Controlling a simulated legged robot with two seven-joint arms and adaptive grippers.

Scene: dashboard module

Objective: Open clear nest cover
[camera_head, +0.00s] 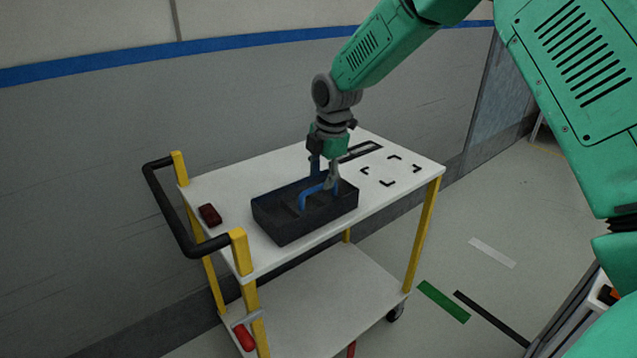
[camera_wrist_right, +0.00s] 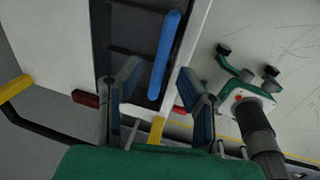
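In the right wrist view, the black box (camera_wrist_right: 122,22) and blue handle (camera_wrist_right: 166,50) show beyond the fingers. My right gripper (camera_head: 324,170) points down over the box, close to the handle. Its two fingers are apart with a gap between them in the right wrist view (camera_wrist_right: 160,106), and nothing is clearly held. I cannot tell whether a finger touches the handle. I cannot make out a clear cover.
The cart (camera_head: 228,183) has yellow posts and a black push handle (camera_head: 170,205) at the left. A dark red block (camera_head: 210,214) lies left of the box. Black corner marks (camera_head: 391,170) are on the bare right part of the top. A wall (camera_head: 90,130) stands behind.

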